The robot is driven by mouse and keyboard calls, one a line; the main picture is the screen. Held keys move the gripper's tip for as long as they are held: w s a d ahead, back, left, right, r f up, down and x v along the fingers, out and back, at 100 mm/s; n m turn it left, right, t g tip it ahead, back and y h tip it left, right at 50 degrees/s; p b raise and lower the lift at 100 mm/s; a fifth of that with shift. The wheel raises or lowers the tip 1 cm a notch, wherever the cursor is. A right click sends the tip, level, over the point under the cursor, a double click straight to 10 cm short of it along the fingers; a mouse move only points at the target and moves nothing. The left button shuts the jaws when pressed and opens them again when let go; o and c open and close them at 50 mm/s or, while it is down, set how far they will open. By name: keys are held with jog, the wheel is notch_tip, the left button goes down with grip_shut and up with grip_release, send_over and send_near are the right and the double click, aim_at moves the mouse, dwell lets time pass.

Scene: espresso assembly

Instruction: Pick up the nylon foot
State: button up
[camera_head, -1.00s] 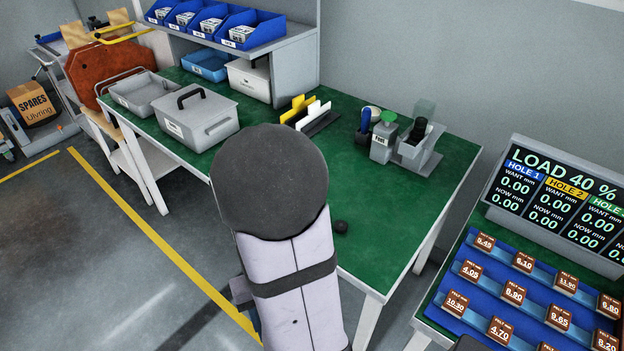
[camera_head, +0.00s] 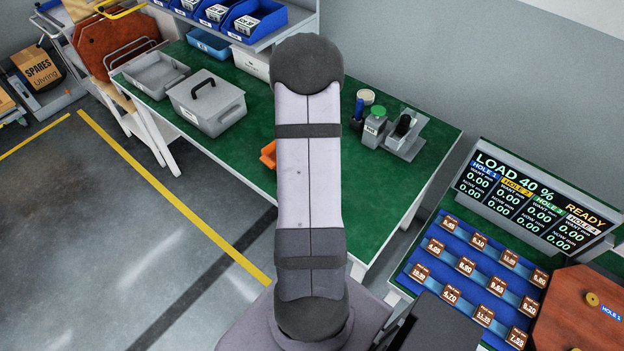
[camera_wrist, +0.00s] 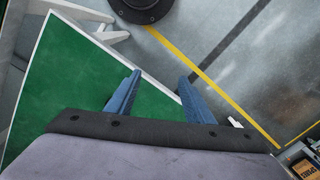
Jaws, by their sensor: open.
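I cannot make out the nylon foot in either current view; my arm covers much of the green table (camera_head: 405,175) in the head view. My gripper (camera_wrist: 160,77) shows in the wrist view as two blue fingers spread wide apart, with nothing between them. The fingers appear over the edge of the green table (camera_wrist: 70,85), with grey floor beyond. In the head view the gripper is hidden behind my arm.
An orange object (camera_head: 269,154) lies near the table's front edge, partly behind my arm. A lidded grey box (camera_head: 207,103) and open grey tray (camera_head: 156,75) stand left. A green-capped container (camera_head: 375,127) stands right.

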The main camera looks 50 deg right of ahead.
jog(key=shift+w+d+f+n+t+h, duration=0.1)
jog(key=shift+w+d+t+h, duration=0.25)
jog(key=shift+w+d+h, duration=1)
jog(key=shift+w+d+r+n+t+h, duration=0.1)
jog(key=shift+w+d+t, duration=0.35)
jog(key=shift+d, duration=1.85)
jog(key=shift+w+d+f+n+t+h, duration=0.15)
jog(key=shift+w+d+h, duration=0.7)
jog(key=shift+d, duration=1)
jog(key=shift+w+p+x, duration=0.2)
jog(key=shift+x, duration=0.95)
jog(key=shift+w+p+x, duration=0.15)
jog(key=shift+p+x, duration=0.05)
jog(key=shift+x, duration=0.9)
jog(key=c, duration=1.1)
